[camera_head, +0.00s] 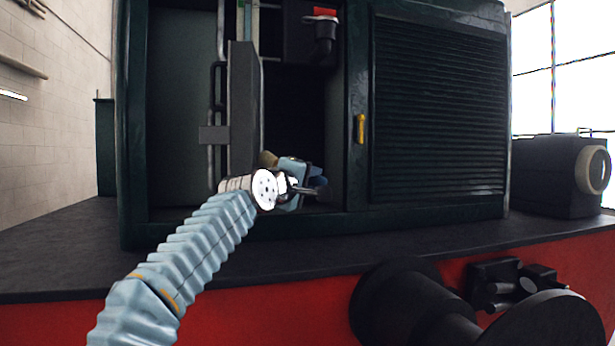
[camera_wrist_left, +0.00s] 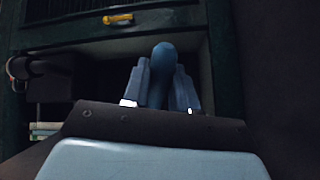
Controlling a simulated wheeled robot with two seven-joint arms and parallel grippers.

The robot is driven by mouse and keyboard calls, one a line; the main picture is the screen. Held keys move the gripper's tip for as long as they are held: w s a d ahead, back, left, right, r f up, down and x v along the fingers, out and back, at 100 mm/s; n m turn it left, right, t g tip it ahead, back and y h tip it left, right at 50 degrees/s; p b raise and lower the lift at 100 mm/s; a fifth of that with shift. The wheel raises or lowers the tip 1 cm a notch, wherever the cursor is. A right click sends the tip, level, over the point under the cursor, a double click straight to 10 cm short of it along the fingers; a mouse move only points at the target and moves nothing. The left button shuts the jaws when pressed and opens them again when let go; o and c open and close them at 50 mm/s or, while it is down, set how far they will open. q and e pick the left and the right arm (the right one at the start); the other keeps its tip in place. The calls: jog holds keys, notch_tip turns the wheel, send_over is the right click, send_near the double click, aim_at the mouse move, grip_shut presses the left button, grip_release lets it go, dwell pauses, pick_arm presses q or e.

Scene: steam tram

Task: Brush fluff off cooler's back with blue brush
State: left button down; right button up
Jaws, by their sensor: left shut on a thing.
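My left gripper (camera_head: 303,186) reaches into the open left bay of the dark green housing. In the left wrist view its two fingers are shut on the blue brush (camera_wrist_left: 162,62), whose rounded blue end shows between them. In the head view a bit of blue (camera_head: 319,178) shows beside the fingers, and a tan tuft (camera_head: 267,158), perhaps the bristles, shows on the other side, close to a tall grey upright slab (camera_head: 243,105). This slab may be the cooler, seen nearly edge-on. Its back and any fluff cannot be made out. My right gripper is not in view.
The green housing (camera_head: 245,229) frames the bay closely. A louvred shutter (camera_head: 440,110) with a yellow handle (camera_head: 361,128) covers its right side. A pipe (camera_head: 218,90) runs left of the slab. A dark fitting with a red top (camera_head: 325,12) hangs above. A dark ledge (camera_head: 60,245) runs in front.

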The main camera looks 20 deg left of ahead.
pick_arm(q)
jog(key=shift+w+a+r+p, duration=0.15)
jog(key=shift+w+a+p, duration=0.2)
jog(key=shift+w+p, duration=0.3)
jog(key=shift+w+a, duration=0.1)
jog(key=shift+w, duration=0.1)
jog(key=s+d+f+b, duration=0.2)
jog(key=s+d+b, duration=0.1)
jog(key=s+b, duration=0.5)
jog(key=shift+s+f, duration=0.15)
jog(key=shift+f, duration=0.15)
dwell(0.3)
jog(key=w+d, duration=0.2)
jog(key=d, duration=0.3)
jog(key=shift+d, duration=0.45)
